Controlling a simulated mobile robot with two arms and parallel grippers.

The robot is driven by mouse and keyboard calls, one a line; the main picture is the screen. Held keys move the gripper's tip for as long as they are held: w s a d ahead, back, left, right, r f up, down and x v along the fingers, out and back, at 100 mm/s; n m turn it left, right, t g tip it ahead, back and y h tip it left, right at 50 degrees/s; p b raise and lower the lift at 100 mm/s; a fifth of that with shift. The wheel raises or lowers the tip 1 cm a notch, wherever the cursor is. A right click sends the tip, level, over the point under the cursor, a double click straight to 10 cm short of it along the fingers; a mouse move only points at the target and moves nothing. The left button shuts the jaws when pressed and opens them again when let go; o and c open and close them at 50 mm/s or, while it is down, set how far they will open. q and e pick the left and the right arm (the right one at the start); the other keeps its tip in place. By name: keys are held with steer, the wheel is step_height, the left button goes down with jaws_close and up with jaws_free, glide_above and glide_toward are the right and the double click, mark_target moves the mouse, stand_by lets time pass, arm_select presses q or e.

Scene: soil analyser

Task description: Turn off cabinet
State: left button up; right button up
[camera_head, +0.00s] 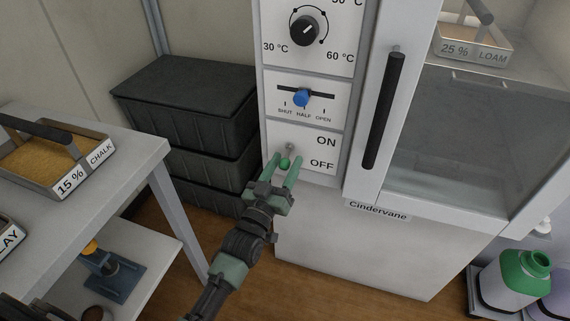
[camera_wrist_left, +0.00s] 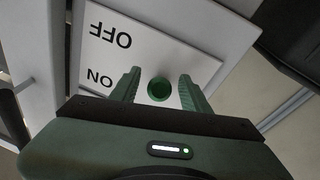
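The cabinet (camera_head: 375,250), labelled Cindervane, has a white ON/OFF panel (camera_head: 325,155) low on its control column. A small toggle switch with a green ball end (camera_head: 285,163) sits at the panel's left. Its ball appears lower than its mount, beside the OFF label. My left gripper (camera_head: 286,158) is open, with one green finger on each side of the ball. In the left wrist view the green ball (camera_wrist_left: 160,89) shows between the two separated fingers (camera_wrist_left: 160,84), and the panel's lettering is upside down. Whether a finger touches the ball I cannot tell. My right gripper is not in view.
Above the switch are a blue slider (camera_head: 301,98) near HALF and a black temperature dial (camera_head: 304,30). The door handle (camera_head: 383,110) stands out to the right. Dark crates (camera_head: 185,100) are stacked to the left, beside a table (camera_head: 120,150) with a chalk tray.

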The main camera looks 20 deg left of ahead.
arm_select(q)
steer(key=shift+s+f, duration=0.1)
steer(key=shift+s, duration=0.2)
steer(key=v, duration=0.7)
steer(key=shift+p, duration=0.4)
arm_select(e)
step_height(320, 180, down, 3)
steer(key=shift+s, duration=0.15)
arm_select(q)
steer(key=shift+s+a, duration=0.1)
